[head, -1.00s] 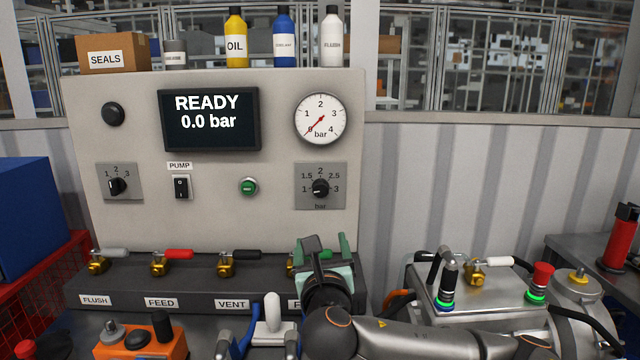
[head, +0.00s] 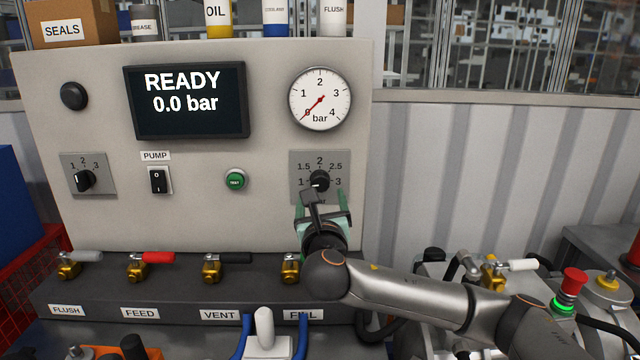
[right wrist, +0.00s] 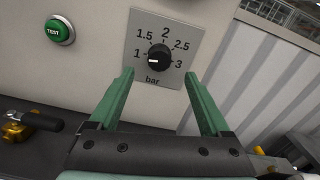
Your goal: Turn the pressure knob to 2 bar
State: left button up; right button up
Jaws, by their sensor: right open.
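The pressure knob (head: 320,181) is a black round knob on a grey square plate, with a scale from 1 to 3 and 2 at the top. It also shows in the right wrist view (right wrist: 159,57), where its white mark lies to the left, near the 1. My right gripper (head: 322,197) is open and empty just below and in front of the knob. In the right wrist view its green fingers (right wrist: 158,75) stand apart to either side, short of the knob. The gauge (head: 320,98) needle points at 0, and the display (head: 190,100) reads READY 0.0 bar. My left gripper is not in view.
A green TEST button (head: 235,180), a PUMP switch (head: 159,180) and another selector knob (head: 84,181) sit left on the panel. Valves with levers (head: 228,268) line the ledge below. The panel around the pressure knob is clear.

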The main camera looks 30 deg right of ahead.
aim_at(320, 183)
jog(key=x, duration=0.7)
jog(key=shift+w+d, duration=0.15)
jog(key=shift+w, duration=0.2)
jog(key=shift+c, duration=0.3)
grip_shut()
